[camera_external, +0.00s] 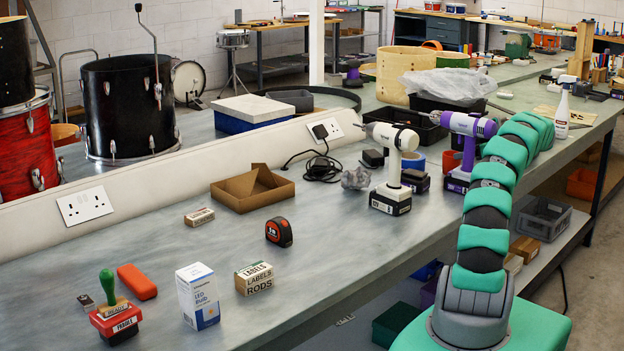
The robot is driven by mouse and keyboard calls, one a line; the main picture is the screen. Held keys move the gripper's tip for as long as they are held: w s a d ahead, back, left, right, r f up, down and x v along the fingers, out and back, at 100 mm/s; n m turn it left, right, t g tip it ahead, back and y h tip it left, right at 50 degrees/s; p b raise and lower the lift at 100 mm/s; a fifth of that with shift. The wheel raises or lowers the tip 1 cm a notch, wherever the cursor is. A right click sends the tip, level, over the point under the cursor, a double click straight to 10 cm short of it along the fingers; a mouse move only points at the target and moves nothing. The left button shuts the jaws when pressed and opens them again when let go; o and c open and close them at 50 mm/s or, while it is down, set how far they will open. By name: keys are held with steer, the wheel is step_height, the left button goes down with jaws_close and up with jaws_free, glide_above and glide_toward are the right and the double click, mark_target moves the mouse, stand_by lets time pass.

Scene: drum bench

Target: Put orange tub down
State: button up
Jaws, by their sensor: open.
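An orange object (449,161), partly hidden behind the purple drill, stands on the bench; I cannot tell whether it is the orange tub. A larger orange bin (581,184) sits on the shelf under the bench at the right. My green and grey arm reaches up and away along the bench's right side. Its far end is turned away, and my gripper is hidden behind the arm's last segments. I see nothing held.
A purple drill (468,140) and a white drill (392,165) stand near the arm. A white spray bottle (562,114) is close to its far end. A tape measure (279,232), a cardboard tray (252,188) and small boxes lie on the left. Bare bench shows between them.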

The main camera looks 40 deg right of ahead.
steer(key=shift+v, duration=1.65)
